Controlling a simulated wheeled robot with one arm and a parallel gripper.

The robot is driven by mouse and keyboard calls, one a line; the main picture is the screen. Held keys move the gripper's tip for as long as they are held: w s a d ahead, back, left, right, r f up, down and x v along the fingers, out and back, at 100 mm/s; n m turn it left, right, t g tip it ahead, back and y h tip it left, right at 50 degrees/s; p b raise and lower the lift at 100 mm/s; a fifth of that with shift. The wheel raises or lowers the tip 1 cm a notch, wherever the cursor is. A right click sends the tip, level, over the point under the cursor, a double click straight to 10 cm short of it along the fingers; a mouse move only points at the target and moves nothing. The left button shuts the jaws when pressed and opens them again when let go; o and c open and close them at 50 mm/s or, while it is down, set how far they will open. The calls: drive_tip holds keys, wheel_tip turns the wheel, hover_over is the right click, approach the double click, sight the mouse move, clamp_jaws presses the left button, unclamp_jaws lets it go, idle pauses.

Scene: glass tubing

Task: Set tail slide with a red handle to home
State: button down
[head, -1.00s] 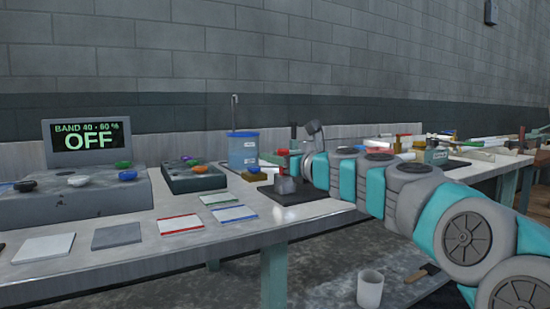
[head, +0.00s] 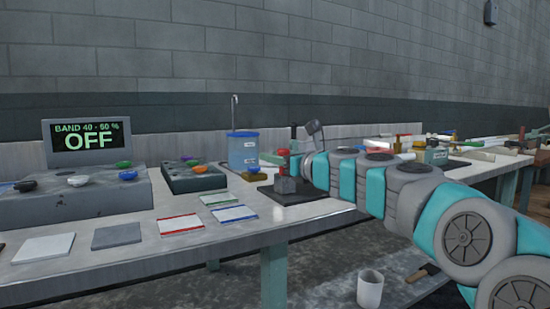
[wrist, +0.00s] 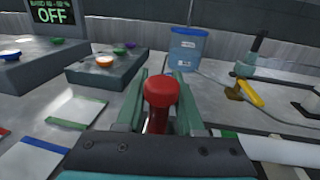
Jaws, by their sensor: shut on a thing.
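The red handle (wrist: 163,92) stands upright between the two green fingers of my gripper (wrist: 160,108) in the wrist view. My gripper is shut on it. In the head view, the red handle (head: 283,152) shows above a grey block (head: 288,187) on a dark base plate (head: 318,194) near the bench's front edge. My gripper (head: 290,160) is small there and partly merged with the handle. The slide's track and any home mark are hidden by my gripper and wrist.
A blue container (head: 243,150) stands behind the slide. A control box with coloured knobs (head: 194,178) and a display reading OFF (head: 84,135) are to the left. Flat cards (head: 181,224) lie in front. A white cup (head: 370,289) is below the bench.

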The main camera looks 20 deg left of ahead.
drive_tip(key=shift+w+d+r+p, duration=0.25)
drive_tip(key=shift+w+d+p, duration=0.85)
drive_tip(key=shift+w+p, duration=0.15)
drive_tip(key=shift+w+d+f, duration=0.1)
drive_tip(key=shift+f, duration=0.05)
drive_tip(key=c, duration=0.7)
unclamp_jaws()
drive_tip(key=v, duration=0.7)
drive_tip(key=shift+s+d, duration=0.3)
drive_tip(key=shift+f, duration=0.1)
